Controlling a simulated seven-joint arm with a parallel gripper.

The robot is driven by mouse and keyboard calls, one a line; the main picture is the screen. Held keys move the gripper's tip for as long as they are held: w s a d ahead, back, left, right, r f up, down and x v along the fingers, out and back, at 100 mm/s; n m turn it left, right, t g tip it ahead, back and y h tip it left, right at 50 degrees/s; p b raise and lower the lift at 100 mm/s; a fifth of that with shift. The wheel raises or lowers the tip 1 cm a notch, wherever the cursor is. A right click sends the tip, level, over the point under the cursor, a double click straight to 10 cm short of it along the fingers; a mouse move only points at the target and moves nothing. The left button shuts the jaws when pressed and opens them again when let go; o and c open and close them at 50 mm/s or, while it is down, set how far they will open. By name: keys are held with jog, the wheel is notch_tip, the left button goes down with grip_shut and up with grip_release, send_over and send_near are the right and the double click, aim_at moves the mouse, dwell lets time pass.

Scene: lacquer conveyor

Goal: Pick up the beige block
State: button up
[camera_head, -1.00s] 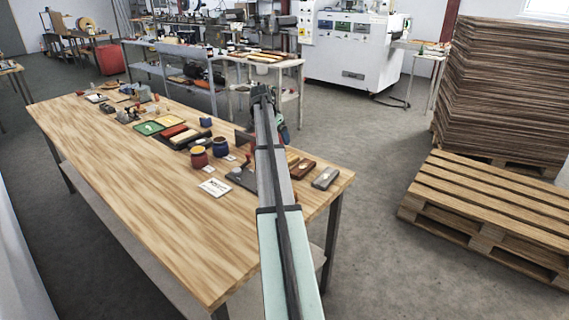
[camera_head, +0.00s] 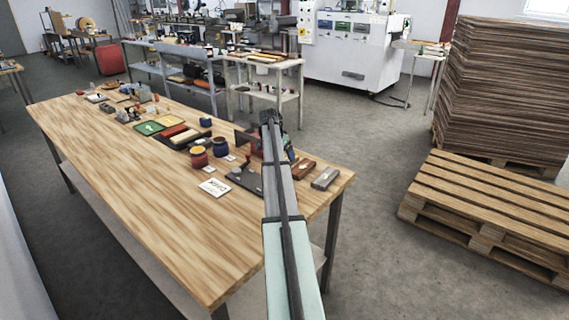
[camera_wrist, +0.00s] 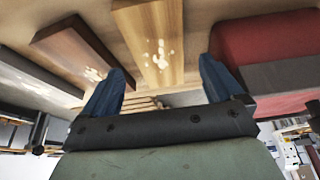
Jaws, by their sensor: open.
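The beige block (camera_wrist: 152,42) lies on the table in the wrist view, a long pale wooden bar with whitish marks on its face. It shows between and beyond the two dark blue fingers of my gripper (camera_wrist: 162,68). The fingers are spread apart with nothing between their tips; they do not visibly touch the block. In the head view my own arm hides the block and most of the gripper.
Beside the beige block are a dark brown block (camera_wrist: 72,52), a grey block (camera_head: 325,178) and a red-and-grey object (camera_wrist: 265,40). Jars (camera_head: 220,147), a white card (camera_head: 214,187) and trays stand further left on the wooden table (camera_head: 150,200). The table's front left is clear.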

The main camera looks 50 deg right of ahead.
jog(key=shift+x, duration=1.6)
jog(key=shift+c, duration=0.2)
jog(key=c, duration=1.2)
jog(key=shift+r, duration=0.1)
